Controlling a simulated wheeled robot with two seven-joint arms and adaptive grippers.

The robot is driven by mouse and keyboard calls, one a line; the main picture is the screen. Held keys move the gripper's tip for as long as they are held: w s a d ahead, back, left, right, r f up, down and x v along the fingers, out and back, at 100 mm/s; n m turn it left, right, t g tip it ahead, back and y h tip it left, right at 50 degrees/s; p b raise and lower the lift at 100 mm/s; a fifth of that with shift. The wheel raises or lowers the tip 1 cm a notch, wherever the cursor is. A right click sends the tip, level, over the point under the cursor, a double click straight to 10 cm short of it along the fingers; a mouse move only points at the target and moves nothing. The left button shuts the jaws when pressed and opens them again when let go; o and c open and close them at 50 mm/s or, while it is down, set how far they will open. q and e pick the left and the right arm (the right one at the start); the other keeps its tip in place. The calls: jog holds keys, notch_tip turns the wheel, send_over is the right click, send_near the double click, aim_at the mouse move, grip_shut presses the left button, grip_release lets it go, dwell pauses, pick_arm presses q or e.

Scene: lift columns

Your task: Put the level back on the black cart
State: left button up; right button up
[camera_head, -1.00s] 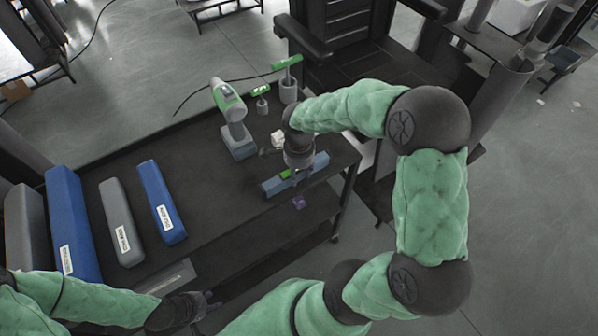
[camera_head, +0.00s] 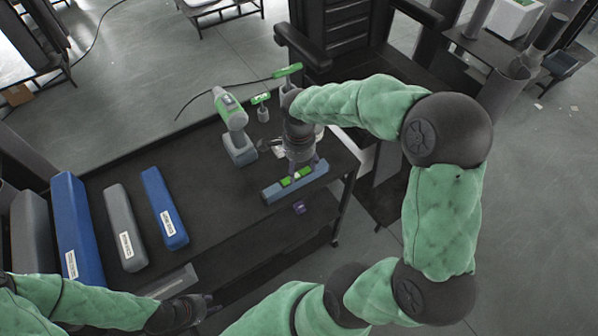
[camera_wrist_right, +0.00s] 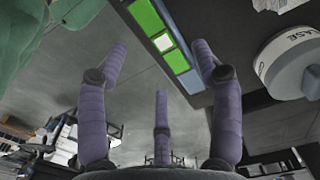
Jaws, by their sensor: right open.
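The level (camera_head: 272,195) is a blue-grey bar with green patches, lying along the front right edge of the black cart (camera_head: 215,213). My right gripper (camera_head: 302,165) is just above and behind it, fingers spread, partly covering its far side. In the right wrist view the level (camera_wrist_right: 178,62) shows its green and white patches beyond the open, empty fingers (camera_wrist_right: 160,50). I cannot tell whether a fingertip touches it. My left gripper (camera_head: 205,303) is low at the cart's near edge; its finger opening is unclear.
Blue and grey cases (camera_head: 78,230) lie on the left of the cart. A small purple thing (camera_head: 299,207) shows below the level. The cart's middle is clear.

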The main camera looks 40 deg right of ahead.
aim_at(299, 177)
notch_tip(299, 177, up, 5)
jog(key=shift+r+p, duration=0.1)
jog(key=shift+p, duration=0.45)
